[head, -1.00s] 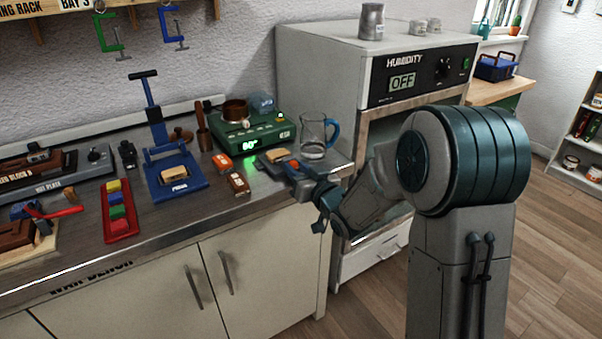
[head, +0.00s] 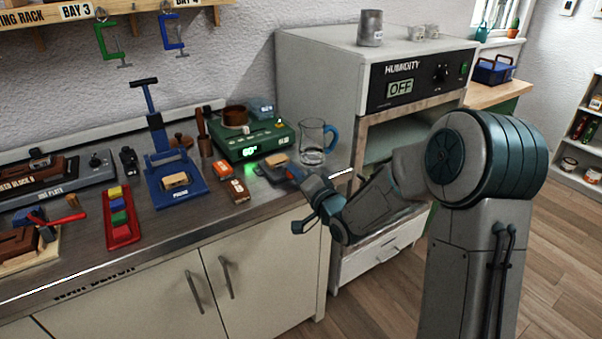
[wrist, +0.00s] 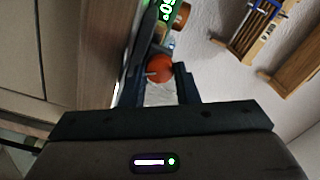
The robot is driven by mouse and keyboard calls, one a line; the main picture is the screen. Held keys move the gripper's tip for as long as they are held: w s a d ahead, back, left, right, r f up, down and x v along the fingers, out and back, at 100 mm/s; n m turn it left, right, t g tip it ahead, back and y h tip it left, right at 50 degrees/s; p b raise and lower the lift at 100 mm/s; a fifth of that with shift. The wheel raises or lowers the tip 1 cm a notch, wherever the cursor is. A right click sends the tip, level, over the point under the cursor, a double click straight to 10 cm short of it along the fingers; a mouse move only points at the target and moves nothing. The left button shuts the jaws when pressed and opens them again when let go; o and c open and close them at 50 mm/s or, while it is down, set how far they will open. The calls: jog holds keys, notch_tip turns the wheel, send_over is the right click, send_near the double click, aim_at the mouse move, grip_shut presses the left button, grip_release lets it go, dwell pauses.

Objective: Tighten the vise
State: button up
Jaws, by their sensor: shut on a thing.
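The vise (head: 268,174) is a low grey tool at the right end of the bench, near the front edge. A tan block (head: 277,159) sits at its jaws; I cannot tell if it is tightly clamped. My gripper (head: 293,173) is at the vise's right side, reaching in from the right. In the wrist view a round orange-red knob (wrist: 160,68) lies between the two fingertips of my gripper (wrist: 160,78), which is shut on it. My gripper hides part of the vise in the head view.
A glass jug (head: 312,143) with a blue handle stands just behind the vise. A green scale (head: 255,140) and orange and brown boxes (head: 236,190) stand to its left. The humidity cabinet (head: 320,75) is behind my arm on the right.

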jog(key=shift+w+d+r+m+p, duration=0.15)
jog(key=shift+m+p, duration=0.15)
jog(key=shift+m, duration=0.4)
jog(key=shift+a+r+m+p, duration=0.1)
jog(key=shift+m+p, duration=0.15)
jog(key=shift+m, duration=0.45)
jog(key=o, duration=1)
jog(key=shift+f, duration=0.1)
jog(key=shift+c, duration=0.2)
jog(key=shift+f, duration=0.15)
